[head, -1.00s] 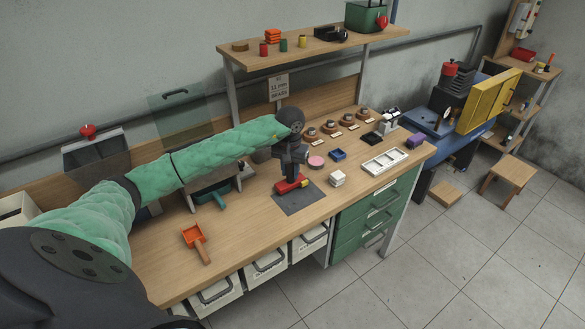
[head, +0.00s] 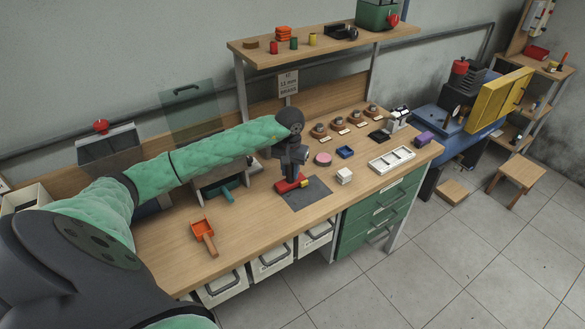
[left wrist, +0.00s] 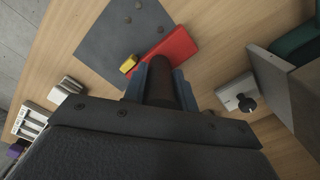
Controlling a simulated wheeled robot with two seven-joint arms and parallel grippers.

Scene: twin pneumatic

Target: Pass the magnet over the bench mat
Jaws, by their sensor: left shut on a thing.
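The red magnet (head: 290,185) with a yellow end (head: 304,182) is at the left part of the dark grey bench mat (head: 312,195). My left gripper (head: 289,177) is shut on it from above. In the left wrist view the red magnet (left wrist: 180,47) lies across the fingertips (left wrist: 160,75), overlapping a corner of the mat (left wrist: 105,40). A few small dark bits (left wrist: 129,28) show on the mat there. The gap between magnet and mat is too small to judge. My right gripper is not in view.
An orange scoop (head: 202,232) lies at the left. Bare bench (head: 250,215) lies between scoop and mat.

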